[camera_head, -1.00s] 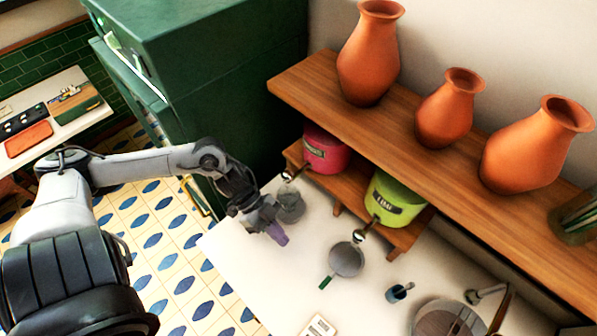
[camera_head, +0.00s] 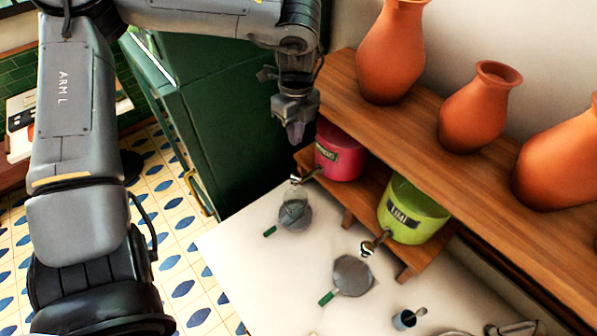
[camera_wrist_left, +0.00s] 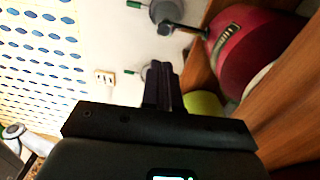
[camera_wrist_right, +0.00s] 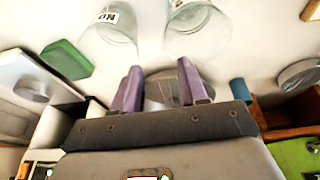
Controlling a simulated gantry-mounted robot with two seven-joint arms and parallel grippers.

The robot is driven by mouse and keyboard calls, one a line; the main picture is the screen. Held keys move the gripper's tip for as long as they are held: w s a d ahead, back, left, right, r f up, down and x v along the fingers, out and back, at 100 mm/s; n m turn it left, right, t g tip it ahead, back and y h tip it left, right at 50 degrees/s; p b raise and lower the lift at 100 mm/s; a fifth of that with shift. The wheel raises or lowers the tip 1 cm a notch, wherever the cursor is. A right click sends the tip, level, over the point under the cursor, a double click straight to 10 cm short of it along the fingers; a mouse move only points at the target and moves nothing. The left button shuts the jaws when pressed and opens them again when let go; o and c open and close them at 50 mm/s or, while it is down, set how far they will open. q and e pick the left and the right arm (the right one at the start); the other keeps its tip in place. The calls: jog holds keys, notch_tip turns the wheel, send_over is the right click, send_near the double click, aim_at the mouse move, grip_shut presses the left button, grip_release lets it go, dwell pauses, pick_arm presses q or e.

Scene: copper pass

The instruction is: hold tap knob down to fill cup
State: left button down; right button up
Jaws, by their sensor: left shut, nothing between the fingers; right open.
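The red dispenser (camera_head: 345,152) stands on the low wooden shelf, its metal tap (camera_head: 305,177) pointing out over the counter. A clear glass cup (camera_head: 294,211) stands below that tap on a grey round pad. The green dispenser (camera_head: 415,212), labelled LIME, has its own tap (camera_head: 374,243) above another grey pad (camera_head: 353,275). My left gripper (camera_head: 295,132) is shut and empty, raised at the upper left of the red dispenser, pointing down. In the left wrist view the red dispenser (camera_wrist_left: 240,55) and tap (camera_wrist_left: 184,30) show beyond the fingers. My right gripper (camera_wrist_right: 160,75) is open and empty.
Orange vases (camera_head: 480,108) stand on the upper wooden shelf (camera_head: 440,150). A green cabinet (camera_head: 235,110) is at the left. A small blue cup (camera_head: 404,319) is on the counter. Two clear glasses (camera_wrist_right: 115,25) and a green block (camera_wrist_right: 68,60) are near the right gripper.

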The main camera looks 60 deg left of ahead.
aim_at(295, 174)
pick_arm(q)
jog(key=shift+w+r+y+b, duration=0.25)
jog(key=shift+r+y+b, duration=0.05)
jog(key=shift+r+b, duration=0.1)
notch_tip(295, 174, down, 14)
jog(key=p, duration=0.2)
jog(key=shift+s+a+p, duration=0.15)
jog(key=shift+p, duration=0.2)
dwell(0.4)
notch_tip(295, 174, down, 2)
jog(key=b, duration=0.3)
dwell(0.4)
jog(key=shift+s+a+f, duration=0.1)
jog(key=shift+a+f, duration=0.05)
dwell(1.7)
dwell(0.9)
